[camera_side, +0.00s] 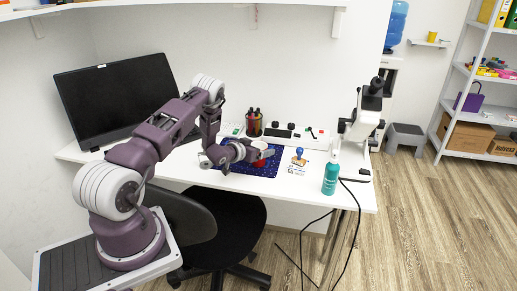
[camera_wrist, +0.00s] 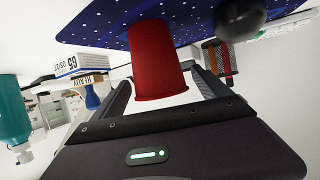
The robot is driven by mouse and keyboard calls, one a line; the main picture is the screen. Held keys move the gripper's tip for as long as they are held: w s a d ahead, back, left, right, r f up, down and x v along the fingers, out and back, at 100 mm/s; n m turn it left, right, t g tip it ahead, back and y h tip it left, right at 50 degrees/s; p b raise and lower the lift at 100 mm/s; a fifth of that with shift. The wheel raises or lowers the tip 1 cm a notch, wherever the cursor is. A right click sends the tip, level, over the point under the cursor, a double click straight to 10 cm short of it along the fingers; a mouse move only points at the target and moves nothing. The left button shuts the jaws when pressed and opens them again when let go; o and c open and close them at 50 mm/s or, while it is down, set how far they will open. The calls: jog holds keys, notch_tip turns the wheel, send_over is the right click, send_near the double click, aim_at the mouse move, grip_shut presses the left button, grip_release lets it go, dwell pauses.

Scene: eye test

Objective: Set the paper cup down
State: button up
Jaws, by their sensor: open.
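The red paper cup (camera_side: 260,162) is at the right part of the dark blue speckled mat (camera_side: 232,167), partly hidden by my gripper (camera_side: 262,154) in the side view. In the wrist view the cup (camera_wrist: 158,65) appears with its narrow end against the mat (camera_wrist: 100,24) and its wide end away from it, so it stands upright. My gripper (camera_wrist: 160,80) is open, with one finger on each side of the cup. Small gaps seem to show between the cup and the fingers in the wrist view.
A blue-handled stamp (camera_side: 299,153) and a teal bottle (camera_side: 330,178) stand to the right of the mat. A pen holder (camera_side: 254,123) is behind the cup. A white microscope (camera_side: 358,125) stands at the right end of the desk, and a black monitor (camera_side: 118,98) at the left.

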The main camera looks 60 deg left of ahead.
jog(key=shift+r, duration=0.25)
jog(key=v, duration=1.2)
jog(key=w+d+r+m+g, duration=0.1)
jog(key=w+d+r, duration=0.2)
jog(key=r, duration=0.4)
jog(key=w+d+r+g, duration=0.1)
jog(key=w+d+r, duration=0.15)
jog(key=r, duration=0.45)
jog(key=s+d+r+g+h, duration=0.1)
jog(key=s+d+r, duration=0.4)
jog(key=d+r, duration=0.55)
jog(key=s+d+r+m+g+h, duration=0.1)
jog(key=s+d+g+h, duration=0.1)
jog(key=s+d, duration=0.7)
jog(key=s+d+r+m+g+h, duration=0.2)
jog(key=s+d, duration=0.8)
jog(key=s, duration=0.6)
jog(key=shift+r+m, duration=0.2)
jog(key=shift+m, duration=0.1)
